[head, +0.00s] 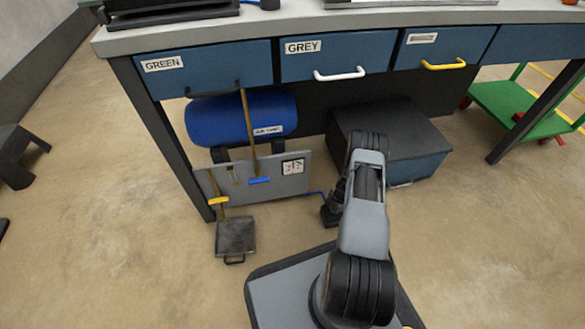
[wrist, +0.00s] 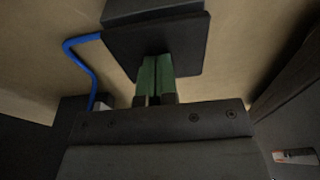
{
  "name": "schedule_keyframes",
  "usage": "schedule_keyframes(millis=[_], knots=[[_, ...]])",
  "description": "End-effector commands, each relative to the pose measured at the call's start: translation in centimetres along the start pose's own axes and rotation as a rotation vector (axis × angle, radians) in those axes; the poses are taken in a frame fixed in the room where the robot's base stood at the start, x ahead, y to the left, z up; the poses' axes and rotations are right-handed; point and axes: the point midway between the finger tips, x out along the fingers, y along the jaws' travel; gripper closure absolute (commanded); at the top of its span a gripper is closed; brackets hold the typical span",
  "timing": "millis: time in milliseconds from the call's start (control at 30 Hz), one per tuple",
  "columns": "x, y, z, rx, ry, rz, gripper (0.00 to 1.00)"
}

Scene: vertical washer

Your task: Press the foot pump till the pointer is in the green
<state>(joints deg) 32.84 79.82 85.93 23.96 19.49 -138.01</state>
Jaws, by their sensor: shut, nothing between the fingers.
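The foot pump's dark flat pedal (wrist: 190,45) fills the top middle of the wrist view, with a blue hose (wrist: 84,62) at its left. My gripper (wrist: 155,60) is shut and empty, its green fingers together with their tips at the pedal's near edge. I cannot tell whether they touch it. In the head view the pump (head: 329,214) is a small dark shape beside my arm, which partly hides it. A white gauge (head: 293,168) sits on the grey board under the bench; its pointer is too small to read.
A blue tank (head: 240,116) lies under the bench (head: 300,24), with a wooden-handled tool (head: 248,130) before it. A dark plate-like pan (head: 235,237) lies on the floor at left. A dark box (head: 400,140) stands behind my arm. A green cart (head: 505,105) is at right.

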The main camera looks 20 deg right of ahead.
Motion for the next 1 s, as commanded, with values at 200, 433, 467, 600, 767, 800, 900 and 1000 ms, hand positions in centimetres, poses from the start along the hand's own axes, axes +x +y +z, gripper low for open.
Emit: schedule_keyframes(millis=[200,433,467,600,767,800,900,1000], knots=[[-1.1,0.0,-0.2,0.0,-0.001,0.001,1.0],[-3.5,0.0,-0.5,-0.001,-0.001,0.0,1.0],[-3.7,0.0,-0.6,-0.001,-0.001,0.0,1.0],[-4.4,0.0,-0.7,-0.001,-0.001,0.0,1.0],[-4.4,0.0,-0.7,-0.001,0.0,0.0,1.0],[-4.3,0.0,-0.7,-0.001,0.0,0.0,1.0],[-4.4,0.0,-0.7,-0.001,0.0,0.0,1.0],[-4.4,0.0,-0.7,-0.001,0.0,0.0,1.0]])
